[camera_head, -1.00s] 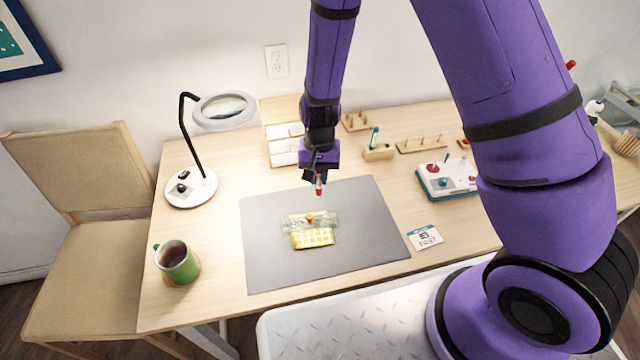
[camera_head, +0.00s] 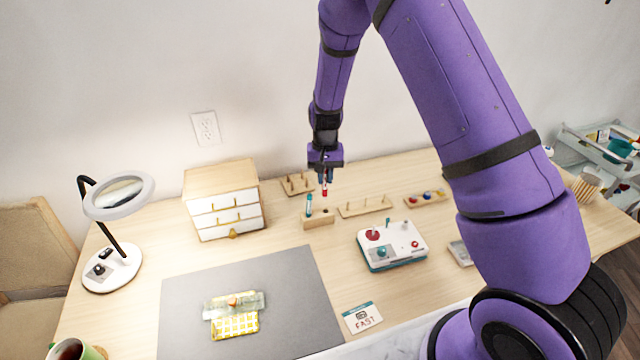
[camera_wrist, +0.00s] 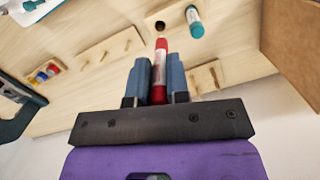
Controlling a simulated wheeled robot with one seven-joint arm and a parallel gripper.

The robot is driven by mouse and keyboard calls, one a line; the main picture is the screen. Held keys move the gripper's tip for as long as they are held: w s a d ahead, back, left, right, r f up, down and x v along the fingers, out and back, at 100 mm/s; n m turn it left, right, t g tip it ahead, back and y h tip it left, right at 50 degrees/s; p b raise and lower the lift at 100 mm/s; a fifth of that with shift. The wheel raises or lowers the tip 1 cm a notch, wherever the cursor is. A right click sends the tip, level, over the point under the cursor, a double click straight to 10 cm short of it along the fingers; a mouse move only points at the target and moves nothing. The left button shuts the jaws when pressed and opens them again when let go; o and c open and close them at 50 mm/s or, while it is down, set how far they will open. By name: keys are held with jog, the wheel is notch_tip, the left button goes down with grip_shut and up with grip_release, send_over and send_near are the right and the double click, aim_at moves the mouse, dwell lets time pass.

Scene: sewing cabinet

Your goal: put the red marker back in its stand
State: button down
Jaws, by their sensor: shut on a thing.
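The red marker (camera_head: 325,191) is held in my gripper (camera_head: 325,179), pointing down. In the wrist view the red marker (camera_wrist: 160,68) sits between the two blue-grey fingers of my gripper (camera_wrist: 159,75), which are shut on it. The stand (camera_head: 319,222) is a small wooden block near the back of the table. A teal marker (camera_head: 309,204) stands in its left side. The wrist view shows the teal marker (camera_wrist: 195,20) and an empty dark hole beside it, just beyond the red marker's end. The marker appears above the stand; I cannot tell the exact gap.
Wooden peg racks (camera_head: 365,206) (camera_head: 297,184) stand right of and behind the stand. A small white drawer cabinet (camera_head: 222,200) is to the left. A white box with a joystick (camera_head: 392,246) is in front right. The grey mat (camera_head: 285,310) lies in front.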

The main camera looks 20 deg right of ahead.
aim_at(326, 195)
jog(key=shift+w+d, duration=0.15)
jog(key=shift+d, duration=0.1)
jog(key=shift+f, duration=2.2)
jog(key=shift+f, duration=1.95)
dwell(3.6)
